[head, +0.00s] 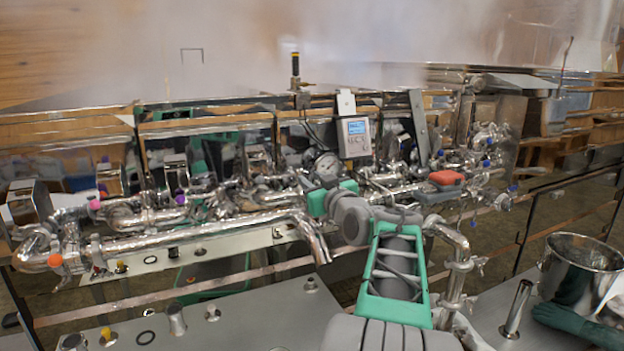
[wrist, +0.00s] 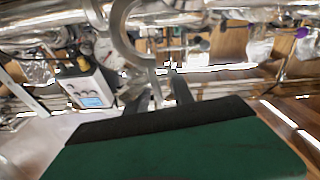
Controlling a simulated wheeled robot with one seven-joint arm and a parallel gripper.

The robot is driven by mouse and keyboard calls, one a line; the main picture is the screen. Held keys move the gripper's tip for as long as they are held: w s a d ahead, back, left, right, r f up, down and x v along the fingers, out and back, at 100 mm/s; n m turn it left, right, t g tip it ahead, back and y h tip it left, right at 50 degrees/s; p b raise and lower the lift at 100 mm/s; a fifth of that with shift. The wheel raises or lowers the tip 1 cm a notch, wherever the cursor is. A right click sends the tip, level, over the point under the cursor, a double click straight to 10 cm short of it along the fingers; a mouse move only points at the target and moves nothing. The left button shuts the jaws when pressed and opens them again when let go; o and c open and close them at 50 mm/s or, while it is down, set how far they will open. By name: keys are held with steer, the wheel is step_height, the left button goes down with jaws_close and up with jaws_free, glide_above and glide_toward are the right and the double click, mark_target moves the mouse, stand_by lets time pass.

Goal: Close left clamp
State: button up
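Several shiny clamps and valves with coloured knobs sit along the steel pipework (head: 170,215) in the head view. I cannot tell for sure which one is the left clamp. My gripper (wrist: 165,88) shows in the wrist view as two dark fingers, apart, with nothing clearly held between them. A curved metal piece (wrist: 121,38) is just beyond the fingertips. It may be part of a clamp or a pipe, and I cannot tell if the fingers touch it. In the head view my green and grey arm reaches up to the pipes near the middle, and the fingertips are hidden there.
A grey control box with a blue screen (head: 355,137) and a round gauge (head: 327,167) stand close to my wrist. The box is also in the wrist view (wrist: 90,95). A steel pot (head: 580,272) stands at the right. Steam hangs above the evaporator.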

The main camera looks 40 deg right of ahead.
steer(key=shift+c, duration=0.4)
jaws_close()
stand_by(0.9)
